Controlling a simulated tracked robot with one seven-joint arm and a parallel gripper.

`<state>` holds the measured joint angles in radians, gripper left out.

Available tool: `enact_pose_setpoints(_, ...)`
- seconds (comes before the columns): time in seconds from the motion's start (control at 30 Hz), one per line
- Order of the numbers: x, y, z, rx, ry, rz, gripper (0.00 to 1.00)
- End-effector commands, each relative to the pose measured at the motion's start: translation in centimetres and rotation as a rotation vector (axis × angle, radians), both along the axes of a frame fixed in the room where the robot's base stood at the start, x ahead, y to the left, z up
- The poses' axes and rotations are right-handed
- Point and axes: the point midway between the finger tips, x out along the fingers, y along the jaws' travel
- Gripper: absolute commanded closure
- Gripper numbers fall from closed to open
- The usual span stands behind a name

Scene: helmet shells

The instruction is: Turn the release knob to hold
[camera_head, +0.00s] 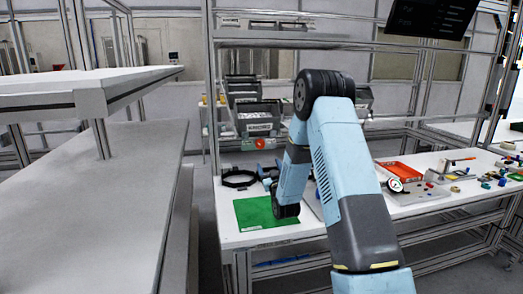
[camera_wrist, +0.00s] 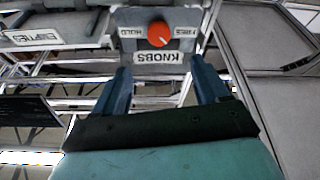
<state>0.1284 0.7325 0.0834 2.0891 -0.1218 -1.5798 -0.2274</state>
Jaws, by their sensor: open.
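The orange-red release knob (camera_wrist: 159,36) sits on the grey front of a bin unit, above a white KNOBS label (camera_wrist: 160,58) that reads upside down in the wrist view. A HOLD label (camera_wrist: 130,32) is to its left and a FREE label (camera_wrist: 184,31) to its right. A small pale mark on the knob points to the lower right; its exact setting is hard to tell. My gripper (camera_wrist: 160,68) is open, its two blue fingers spread below the knob in the picture, apart from it.
Another labelled bin (camera_wrist: 40,35) is at the upper left of the wrist view. The workbench holds a green mat (camera_head: 258,213), a black ring (camera_head: 238,179), a red tray (camera_head: 399,171) and a gauge (camera_head: 395,185). A grey shelf unit (camera_head: 90,190) stands at left.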

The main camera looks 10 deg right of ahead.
Motion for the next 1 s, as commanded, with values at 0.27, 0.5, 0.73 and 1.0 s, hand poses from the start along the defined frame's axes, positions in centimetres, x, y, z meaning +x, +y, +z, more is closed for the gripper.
enact_pose_setpoints(0.27,0.1,-0.2,-1.4,0.003,-0.052,-0.003,0.26)
enact_pose_setpoints(0.5,2.8,-0.1,-0.2,0.004,-0.055,-0.003,0.26)
enact_pose_setpoints(0.73,6.6,0.0,1.3,0.004,-0.054,-0.004,0.26)
enact_pose_setpoints(1.0,10.6,0.2,2.9,0.004,-0.053,-0.004,0.26)
